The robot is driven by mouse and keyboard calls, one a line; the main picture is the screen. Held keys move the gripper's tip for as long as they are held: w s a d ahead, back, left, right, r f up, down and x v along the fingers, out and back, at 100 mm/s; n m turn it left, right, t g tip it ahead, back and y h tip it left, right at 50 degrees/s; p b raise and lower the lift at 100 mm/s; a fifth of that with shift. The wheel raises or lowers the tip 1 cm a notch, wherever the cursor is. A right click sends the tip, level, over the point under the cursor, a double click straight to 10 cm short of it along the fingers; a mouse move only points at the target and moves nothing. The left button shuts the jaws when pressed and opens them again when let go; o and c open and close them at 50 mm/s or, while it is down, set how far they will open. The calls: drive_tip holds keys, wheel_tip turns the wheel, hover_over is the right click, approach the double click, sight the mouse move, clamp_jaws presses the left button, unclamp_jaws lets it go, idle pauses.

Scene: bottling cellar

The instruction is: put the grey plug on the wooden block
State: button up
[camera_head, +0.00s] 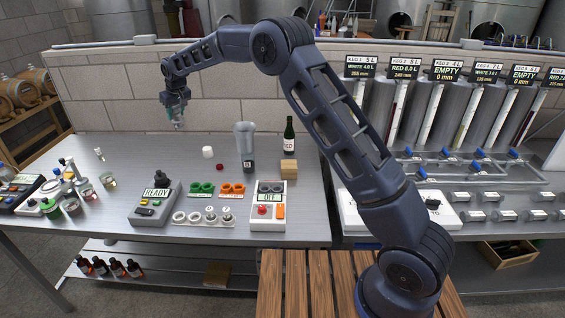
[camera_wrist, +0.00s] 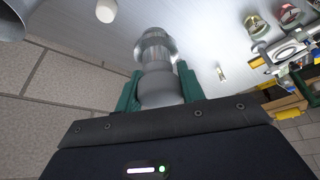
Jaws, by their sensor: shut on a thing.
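My gripper (camera_head: 177,115) is raised above the left-middle part of the steel bench in the head view. In the wrist view its green fingers (camera_wrist: 158,86) are shut on the grey plug (camera_wrist: 156,55), which has a metallic stepped round body and points away from the palm. In the head view the plug is small and hard to tell from the fingers. The wooden block (camera_head: 289,168) stands on the bench in front of the green bottle, well to the right of my gripper. Its top looks bare.
A tall clear vessel (camera_head: 245,143) stands left of the block, and a green bottle (camera_head: 289,134) behind it. A white cylinder (camera_head: 208,151) and a red cap (camera_head: 220,167) lie on the bench. Control boxes (camera_head: 155,203) and coloured holders (camera_head: 232,189) fill the front.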

drive_tip(key=w+d+r+m, duration=0.1)
drive_tip(key=d, duration=0.4)
drive_tip(key=w+d+r, duration=0.2)
drive_tip(key=d, duration=0.4)
drive_tip(key=r+m+t+h, duration=0.1)
drive_tip(key=m+h, duration=0.1)
drive_tip(key=m, duration=0.4)
hover_over(288, 163)
drive_tip(key=shift+t, duration=0.3)
wheel_tip(288, 163, down, 20)
drive_tip(key=shift+d+r, duration=0.15)
drive_tip(key=shift+r, duration=0.1)
drive_tip(key=o, duration=0.6)
drive_tip(key=shift+f, duration=0.15)
drive_tip(key=o, duration=0.5)
drive_tip(key=shift+c, duration=0.2)
